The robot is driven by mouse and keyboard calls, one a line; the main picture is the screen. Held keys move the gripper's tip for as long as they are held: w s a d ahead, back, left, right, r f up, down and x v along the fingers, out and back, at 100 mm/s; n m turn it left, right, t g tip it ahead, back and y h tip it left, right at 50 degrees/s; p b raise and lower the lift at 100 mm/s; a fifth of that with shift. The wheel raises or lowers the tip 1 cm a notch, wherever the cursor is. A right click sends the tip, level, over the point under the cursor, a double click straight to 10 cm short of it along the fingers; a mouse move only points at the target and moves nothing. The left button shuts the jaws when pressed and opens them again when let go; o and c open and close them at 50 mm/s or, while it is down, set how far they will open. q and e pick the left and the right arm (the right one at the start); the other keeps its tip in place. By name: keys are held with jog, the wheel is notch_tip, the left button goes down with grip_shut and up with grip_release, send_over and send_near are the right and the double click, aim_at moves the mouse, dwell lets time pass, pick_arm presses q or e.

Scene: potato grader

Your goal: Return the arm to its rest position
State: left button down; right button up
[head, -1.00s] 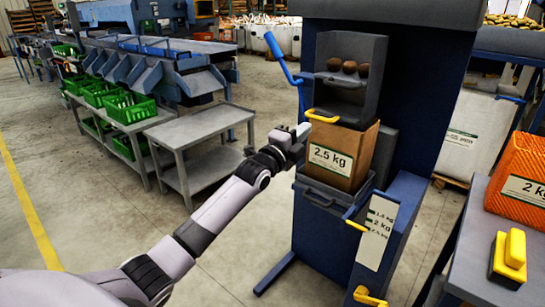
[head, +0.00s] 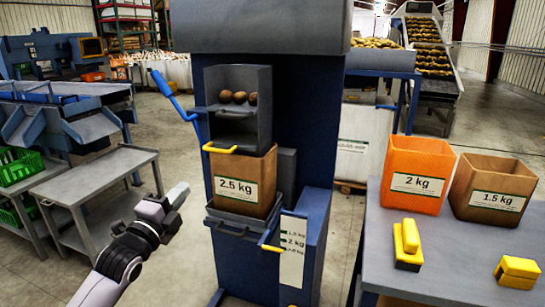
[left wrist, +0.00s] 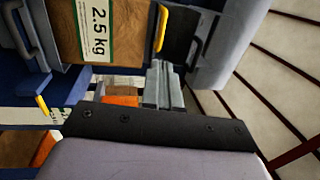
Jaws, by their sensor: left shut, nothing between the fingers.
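My left arm comes in from the lower left of the head view. Its gripper (head: 177,195) is shut and empty, in the air to the left of the weighing machine (head: 322,130). The closed fingers also show in the left wrist view (left wrist: 163,85). A brown paper bag marked 2.5 kg (head: 262,175) stands in the machine's holder, under the chute with the yellow handle (head: 220,150); the gripper is apart from it. The bag shows sideways in the left wrist view (left wrist: 125,30). My right gripper is in neither view.
A grey table (head: 440,262) at right carries an orange 2 kg bag (head: 417,165), a brown 1.5 kg bag (head: 487,190) and two yellow-handled blocks (head: 408,245). A grey cart (head: 95,180) stands at left. A blue lever (head: 170,92) juts from the machine. Floor behind the gripper is clear.

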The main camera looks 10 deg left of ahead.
pick_arm(q)
jog(key=s+d+f+n+g+p, duration=0.2)
jog(key=s+d+f+n+g, duration=0.15)
jog(key=s+f, duration=0.4)
jog(key=s+d+f+n+g+p, duration=0.2)
jog(key=s+d+f+n, duration=0.3)
jog(key=f, duration=0.5)
jog(key=s+d+f+n+g+p, duration=0.1)
jog(key=s+d+f+n+g, duration=0.1)
jog(key=s, duration=0.5)
jog(key=s+d+f+n+g+p, duration=0.1)
jog(key=s+d+f+n+g, duration=0.1)
jog(key=s+d+f+n, duration=0.2)
jog(key=s+f+n, duration=0.2)
jog(key=s, duration=0.2)
jog(key=shift+s+h, duration=0.25)
jog(key=shift+h, duration=0.15)
